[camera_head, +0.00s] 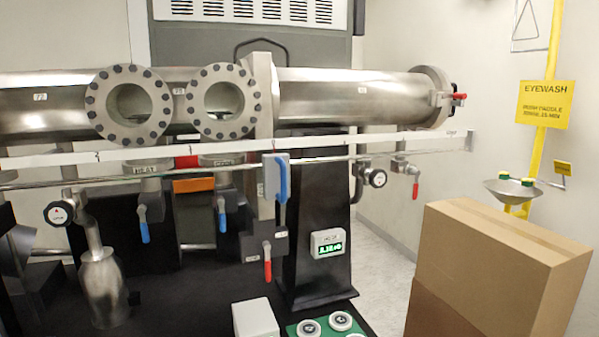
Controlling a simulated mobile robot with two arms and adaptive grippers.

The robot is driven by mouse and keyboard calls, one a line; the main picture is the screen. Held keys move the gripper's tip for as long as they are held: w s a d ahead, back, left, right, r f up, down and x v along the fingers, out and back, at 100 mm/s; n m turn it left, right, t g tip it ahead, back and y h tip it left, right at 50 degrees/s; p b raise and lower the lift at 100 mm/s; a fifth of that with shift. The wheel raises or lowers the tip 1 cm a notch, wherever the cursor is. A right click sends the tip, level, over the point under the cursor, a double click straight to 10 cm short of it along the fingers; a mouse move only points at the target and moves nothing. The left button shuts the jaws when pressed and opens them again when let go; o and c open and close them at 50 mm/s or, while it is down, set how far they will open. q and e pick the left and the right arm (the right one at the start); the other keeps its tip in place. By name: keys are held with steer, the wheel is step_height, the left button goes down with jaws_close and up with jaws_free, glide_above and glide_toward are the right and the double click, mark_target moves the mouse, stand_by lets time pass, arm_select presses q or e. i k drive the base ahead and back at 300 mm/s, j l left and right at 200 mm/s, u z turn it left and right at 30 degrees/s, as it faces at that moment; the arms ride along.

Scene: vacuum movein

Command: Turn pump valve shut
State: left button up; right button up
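Several valve handles hang on the metal vacuum tube (340,98) and the pipework below it; I cannot tell which is the pump valve. Blue handles hang under the left port (143,224) and under the middle port (221,214). A larger blue handle (282,178) stands upright at the thin pipe. A red handle (267,262) hangs below a grey block in the centre. Another red handle (415,188) hangs at the right of the pipe, and a small red one (458,97) is at the tube's right end. Neither gripper shows in the head view.
Cardboard boxes (490,270) stand at the lower right. An eyewash basin (513,189) is behind them. A gauge box (328,243) shows green digits. A white box (255,320) and a green panel with round knobs (340,320) are at the bottom. Floor (385,250) shows at centre right.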

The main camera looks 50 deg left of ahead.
mark_target(378, 178)
steer(key=u, duration=1.25)
